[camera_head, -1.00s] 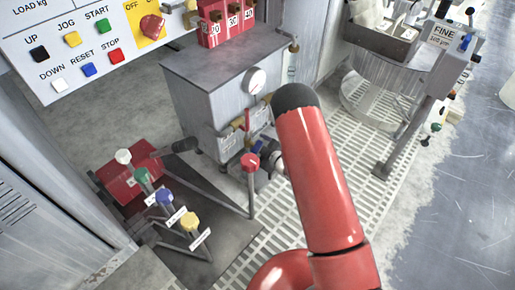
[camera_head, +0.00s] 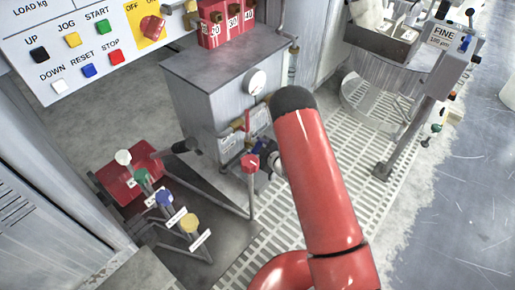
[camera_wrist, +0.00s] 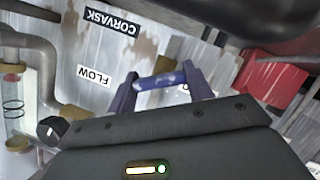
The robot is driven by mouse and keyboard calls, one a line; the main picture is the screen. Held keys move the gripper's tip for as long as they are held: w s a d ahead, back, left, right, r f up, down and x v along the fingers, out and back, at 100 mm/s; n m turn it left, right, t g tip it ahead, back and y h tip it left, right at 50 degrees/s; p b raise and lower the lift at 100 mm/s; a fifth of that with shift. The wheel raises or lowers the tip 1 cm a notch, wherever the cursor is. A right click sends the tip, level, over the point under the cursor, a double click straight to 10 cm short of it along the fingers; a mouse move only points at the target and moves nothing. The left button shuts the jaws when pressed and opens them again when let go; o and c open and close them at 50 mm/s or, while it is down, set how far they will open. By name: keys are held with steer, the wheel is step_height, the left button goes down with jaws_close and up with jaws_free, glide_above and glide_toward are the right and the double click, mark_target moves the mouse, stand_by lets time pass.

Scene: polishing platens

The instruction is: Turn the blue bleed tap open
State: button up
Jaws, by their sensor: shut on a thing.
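The blue bleed tap (camera_wrist: 158,82) shows in the wrist view as a short, worn blue handle in front of a grey metal cabinet face. My gripper (camera_wrist: 160,88) has one dark finger at each end of the handle and is shut on it. The handle lies nearly level in that view, slightly higher at its right end. In the head view my gripper (camera_head: 266,158) is low at the front of the grey tank (camera_head: 205,95), largely hidden by my red arm. The tap's body and pipe cannot be made out there.
A red-topped post (camera_head: 249,163) stands close to my gripper. A red lever (camera_head: 247,121) and a gauge (camera_head: 255,82) are on the tank. Several coloured knobs (camera_head: 164,197) stand at lower left. Floor grating (camera_head: 350,170) lies to the right.

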steer(key=shift+s+f+n+t, duration=0.1)
steer(key=shift+n+t, duration=1)
steer(key=shift+n, duration=0.9)
steer(key=shift+h, duration=0.3)
steer(key=o, duration=1)
steer(key=p+v, duration=0.1)
steer(key=v, duration=0.6)
steer(key=shift+s+d, duration=0.15)
steer(key=shift+s, duration=0.2)
